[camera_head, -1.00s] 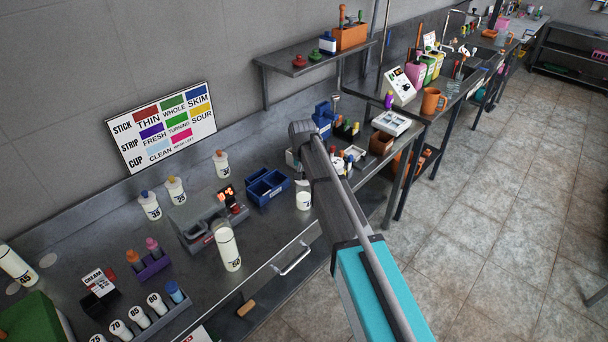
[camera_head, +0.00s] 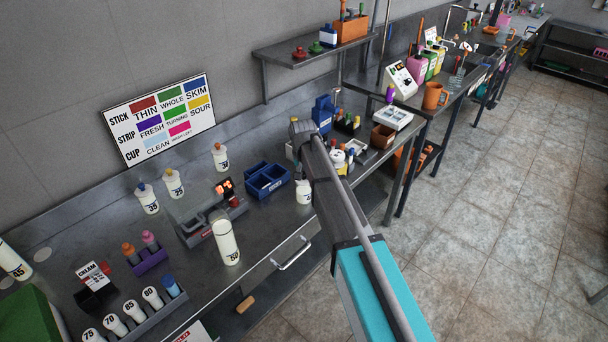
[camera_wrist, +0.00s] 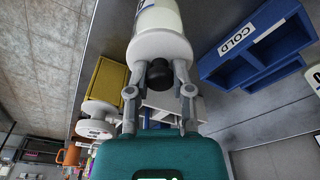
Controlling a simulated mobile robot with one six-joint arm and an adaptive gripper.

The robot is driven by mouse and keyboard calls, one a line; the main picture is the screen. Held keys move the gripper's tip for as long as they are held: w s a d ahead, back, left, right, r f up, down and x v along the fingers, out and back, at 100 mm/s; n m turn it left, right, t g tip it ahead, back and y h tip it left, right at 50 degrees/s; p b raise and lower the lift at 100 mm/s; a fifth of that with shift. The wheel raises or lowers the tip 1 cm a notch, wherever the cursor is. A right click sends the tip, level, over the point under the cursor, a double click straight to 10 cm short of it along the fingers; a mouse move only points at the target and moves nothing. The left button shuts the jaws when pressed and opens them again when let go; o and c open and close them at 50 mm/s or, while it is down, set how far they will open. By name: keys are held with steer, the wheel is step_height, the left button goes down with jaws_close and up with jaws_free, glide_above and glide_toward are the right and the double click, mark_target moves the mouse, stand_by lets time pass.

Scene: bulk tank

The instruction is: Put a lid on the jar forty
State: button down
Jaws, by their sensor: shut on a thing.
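My gripper (camera_wrist: 158,76) is shut on the black knob (camera_wrist: 158,73) of a white lid (camera_wrist: 160,50) in the wrist view. A white jar (camera_wrist: 158,15) lies right behind the lid in line with it; I cannot tell whether the lid touches it. In the head view, a white jar (camera_head: 303,194) stands beside the blue tray, partly hidden by my arm. Its number is not readable. My arm hides my gripper and the lid there.
The blue tray (camera_head: 267,188) also shows in the wrist view (camera_wrist: 258,48), marked COLD. A jar marked 50 (camera_head: 226,243) stands at the bench front. Several capped jars, including one marked 35 (camera_head: 146,199), stand at the back. Small items crowd the bench behind my arm.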

steer(key=shift+c, duration=2.2)
jaws_free()
steer(key=shift+s, duration=0.1)
